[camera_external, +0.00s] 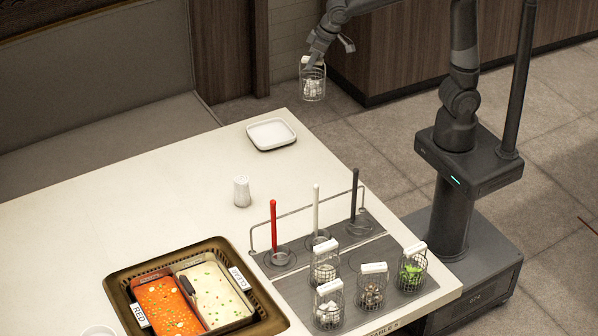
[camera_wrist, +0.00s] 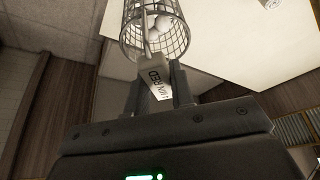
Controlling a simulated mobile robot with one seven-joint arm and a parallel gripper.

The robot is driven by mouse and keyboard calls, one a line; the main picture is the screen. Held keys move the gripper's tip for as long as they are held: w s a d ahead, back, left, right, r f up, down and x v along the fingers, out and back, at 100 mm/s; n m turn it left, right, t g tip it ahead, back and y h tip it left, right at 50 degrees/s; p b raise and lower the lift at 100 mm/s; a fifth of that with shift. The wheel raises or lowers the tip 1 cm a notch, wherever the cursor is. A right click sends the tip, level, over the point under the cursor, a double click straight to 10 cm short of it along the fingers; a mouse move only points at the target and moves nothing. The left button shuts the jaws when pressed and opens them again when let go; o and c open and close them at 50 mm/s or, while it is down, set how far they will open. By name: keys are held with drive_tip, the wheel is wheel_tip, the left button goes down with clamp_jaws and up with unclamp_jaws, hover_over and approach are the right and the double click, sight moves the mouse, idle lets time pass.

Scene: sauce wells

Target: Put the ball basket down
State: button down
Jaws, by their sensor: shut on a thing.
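The ball basket (camera_external: 313,85) is a small round wire basket holding white balls. It hangs in the air off the far corner of the table in the external view. My gripper (camera_external: 310,63) is shut on its white handle above it. In the wrist view the basket (camera_wrist: 152,36) shows at the top with pale balls inside. Its white handle tag, lettered "1 MIN RED", is between the fingers of my gripper (camera_wrist: 159,85). The white table (camera_external: 200,160) lies nearer the external camera than the basket.
An empty white square dish (camera_external: 271,134) sits near the far corner. A white shaker (camera_external: 241,191) stands mid-table. A grey rack (camera_external: 290,285) bears several wire baskets and upright red, white and dark sticks. A brown-rimmed two-well pot (camera_external: 118,277) holds red and pale sauces.

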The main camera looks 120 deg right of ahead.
sight(313, 89)
drive_tip(key=shift+s+d, duration=0.25)
drive_tip(key=shift+d, duration=0.05)
drive_tip(key=shift+f, duration=0.25)
wheel_tip(313, 89, down, 11)
drive_tip(key=shift+r, duration=0.1)
drive_tip(key=w+a+f, duration=0.7)
drive_tip(key=w+f, duration=0.2)
drive_tip(key=f, duration=0.2)
drive_tip(key=shift+a, duration=0.15)
drive_tip(key=shift+f, duration=0.15)
drive_tip(key=c, duration=1.3)
unclamp_jaws()
drive_tip(key=shift+o, duration=0.2)
